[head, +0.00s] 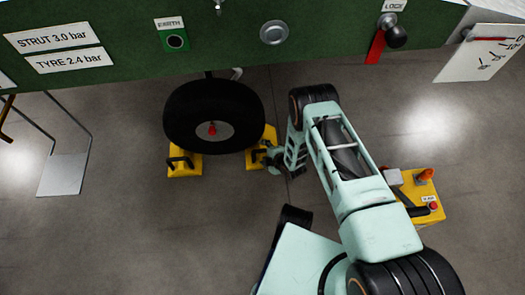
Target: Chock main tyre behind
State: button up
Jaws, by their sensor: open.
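The main tyre (213,118) is black with a pale hub and a red centre cap, standing on the floor under the green panel. A yellow chock (185,168) with a dark handle sits at the tyre's lower left. A second yellow chock (268,136) sits at the tyre's right side, close against it or touching; I cannot tell which. My gripper (270,157) is at this right chock, around or beside its dark handle, and is open. My gripper and wrist hide part of that chock.
The green panel (120,50) with labels, a red-flagged lock knob (397,36) and a gauge plate (482,52) overhangs the tyre. A yellow control box (420,187) stands at right, partly behind my arm. A metal-framed stand (64,173) is at left. The floor at lower left is clear.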

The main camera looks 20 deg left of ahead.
jog(key=p+v, duration=0.4)
jog(key=v, duration=0.1)
jog(key=shift+s+d+r, duration=0.1)
jog(key=shift+d+r, duration=0.1)
dwell(0.6)
dwell(0.5)
